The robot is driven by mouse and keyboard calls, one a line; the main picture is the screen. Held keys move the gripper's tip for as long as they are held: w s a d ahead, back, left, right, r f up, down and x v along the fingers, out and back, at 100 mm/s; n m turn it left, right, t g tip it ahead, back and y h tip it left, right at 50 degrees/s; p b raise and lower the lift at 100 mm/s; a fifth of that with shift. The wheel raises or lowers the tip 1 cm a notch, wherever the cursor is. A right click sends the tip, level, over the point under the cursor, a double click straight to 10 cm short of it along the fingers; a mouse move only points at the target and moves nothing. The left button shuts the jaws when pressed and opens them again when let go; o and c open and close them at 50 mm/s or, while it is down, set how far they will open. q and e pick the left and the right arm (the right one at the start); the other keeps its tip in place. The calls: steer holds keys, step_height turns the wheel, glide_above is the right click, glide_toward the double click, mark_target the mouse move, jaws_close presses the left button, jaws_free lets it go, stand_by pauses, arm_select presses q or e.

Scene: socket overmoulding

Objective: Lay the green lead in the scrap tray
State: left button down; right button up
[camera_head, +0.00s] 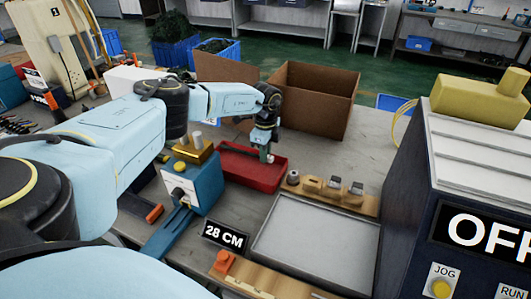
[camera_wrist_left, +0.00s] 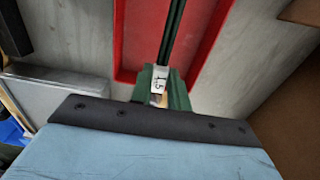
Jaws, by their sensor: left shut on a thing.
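The scrap tray is a red open tray (camera_head: 240,176) in the middle of the bench in the head view. Its red wall also shows in the left wrist view (camera_wrist_left: 126,45). My left gripper (camera_head: 266,153) points down over the tray's far right part. It is shut on the green lead (camera_wrist_left: 174,28), whose dark green strands run up the wrist view over the tray. A white tag with dark figures shows by the grip. Most of the lead is hidden in the head view, and I cannot tell whether it touches the tray floor. My right gripper is not in view.
A brown cardboard box (camera_head: 317,97) stands behind the tray. A blue device with a brass block (camera_head: 195,158) is at its left. A wooden strip with small parts (camera_head: 330,194) and a grey tray (camera_head: 317,245) lie in front right. A dark machine (camera_head: 420,190) stands at right.

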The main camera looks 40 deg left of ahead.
mark_target(265, 175)
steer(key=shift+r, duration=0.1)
